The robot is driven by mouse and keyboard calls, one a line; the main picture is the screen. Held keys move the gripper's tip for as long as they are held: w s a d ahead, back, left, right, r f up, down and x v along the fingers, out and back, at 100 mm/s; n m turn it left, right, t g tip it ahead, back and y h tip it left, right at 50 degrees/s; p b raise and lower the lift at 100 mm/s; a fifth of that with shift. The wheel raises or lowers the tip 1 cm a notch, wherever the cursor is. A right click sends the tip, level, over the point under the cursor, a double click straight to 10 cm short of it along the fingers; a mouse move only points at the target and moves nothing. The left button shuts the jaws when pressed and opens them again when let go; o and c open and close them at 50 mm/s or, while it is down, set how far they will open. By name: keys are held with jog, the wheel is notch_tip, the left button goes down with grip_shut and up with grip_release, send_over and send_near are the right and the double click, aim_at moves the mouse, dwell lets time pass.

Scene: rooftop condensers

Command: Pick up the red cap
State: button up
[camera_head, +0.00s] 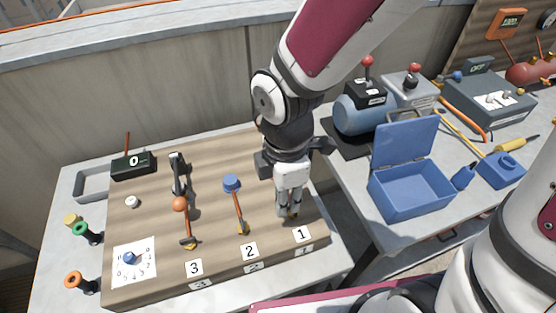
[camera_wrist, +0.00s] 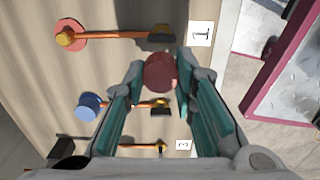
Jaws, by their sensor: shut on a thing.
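The red cap (camera_wrist: 160,72), dark red and round, sits between the two fingertips of my gripper (camera_wrist: 161,66) in the wrist view. The fingers press on it from both sides, so my gripper is shut on it. In the head view my gripper (camera_head: 288,213) points down over the front right of the wooden board, near the label 1 (camera_head: 302,234). The cap cannot be made out there. How far it is from the board is unclear.
The board (camera_head: 215,265) carries levers with yellow ends, including one with a blue knob (camera_head: 232,183) and one with an orange knob (camera_head: 180,203). An open blue box (camera_head: 410,205) stands on the right table.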

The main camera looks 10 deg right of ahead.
jog(key=shift+s+r, duration=0.15)
jog(key=shift+s, duration=0.75)
jog(key=shift+s+r+p, duration=0.1)
jog(key=shift+s+p, duration=0.15)
jog(key=shift+p, duration=0.25)
jog(key=s+p, duration=0.1)
jog(key=p, duration=0.2)
jog(key=shift+d+r, duration=0.1)
jog(key=shift+s+p, duration=0.6)
jog(key=shift+p, duration=0.5)
